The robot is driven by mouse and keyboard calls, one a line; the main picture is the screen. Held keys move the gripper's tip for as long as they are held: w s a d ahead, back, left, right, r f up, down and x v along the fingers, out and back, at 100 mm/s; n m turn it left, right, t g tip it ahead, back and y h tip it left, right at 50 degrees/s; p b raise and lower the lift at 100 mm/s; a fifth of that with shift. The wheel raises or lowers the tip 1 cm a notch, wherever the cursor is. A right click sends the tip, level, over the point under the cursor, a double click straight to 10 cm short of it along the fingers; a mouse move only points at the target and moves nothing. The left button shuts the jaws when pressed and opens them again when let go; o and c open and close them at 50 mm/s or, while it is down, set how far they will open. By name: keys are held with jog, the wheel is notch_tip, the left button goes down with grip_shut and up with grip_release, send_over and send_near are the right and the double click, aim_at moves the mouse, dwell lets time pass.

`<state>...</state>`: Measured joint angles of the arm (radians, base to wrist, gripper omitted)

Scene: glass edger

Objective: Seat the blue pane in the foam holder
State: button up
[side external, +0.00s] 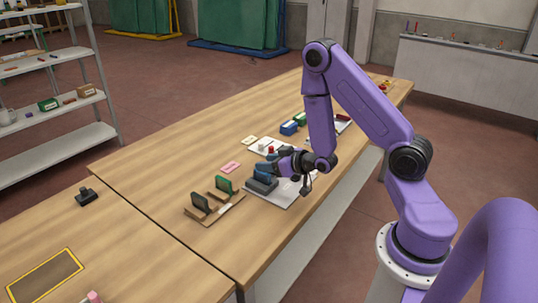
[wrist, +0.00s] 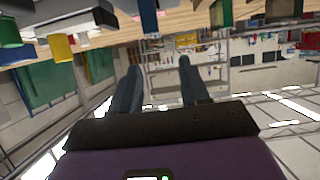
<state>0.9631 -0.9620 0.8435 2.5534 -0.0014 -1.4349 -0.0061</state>
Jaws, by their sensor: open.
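A dark grey block (side external: 261,186), which looks like the foam holder, sits on a white sheet (side external: 296,193) on the wooden table. A blue upright shape (side external: 263,171) shows at its top and looks like the blue pane; a gripper finger may overlap it, so I cannot tell how deep it sits. My gripper (side external: 274,163) is just behind and above the block, its fingers pointing left. In the wrist view the two blue-grey fingers (wrist: 157,85) are spread apart with nothing between them. The pane is not clearly identifiable in the wrist view.
A brown rack (side external: 222,208) with a green pane (side external: 224,184) and a dark pane (side external: 200,202) stands left of the block. A pink pad (side external: 231,167) lies behind. Blue (side external: 289,128) and green boxes stand farther back. The table's left part is mostly clear.

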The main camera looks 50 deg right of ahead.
aim_at(268, 175)
jog(key=shift+r, duration=1.3)
jog(key=shift+a+r, duration=0.2)
jog(key=shift+a, duration=0.05)
jog(key=s+a+r+n+g+y, duration=0.1)
jog(key=s+a+n+g+y, duration=0.2)
jog(key=a, duration=0.5)
jog(key=s+a+r+n+g+y, duration=0.1)
jog(key=s+a+n+g, duration=0.25)
jog(key=s+a, duration=0.4)
jog(key=s+r+n+g+h, duration=0.1)
jog(key=s+r+n+g, duration=0.2)
jog(key=s, duration=0.6)
jog(key=s+r+n+g+h, duration=0.2)
jog(key=s+r+n+g, duration=0.1)
jog(key=s, duration=0.6)
jog(key=shift+s+a+r+g+h, duration=0.2)
jog(key=shift+r+g+h, duration=0.1)
jog(key=shift+r+g, duration=0.2)
jog(key=shift+c, duration=0.2)
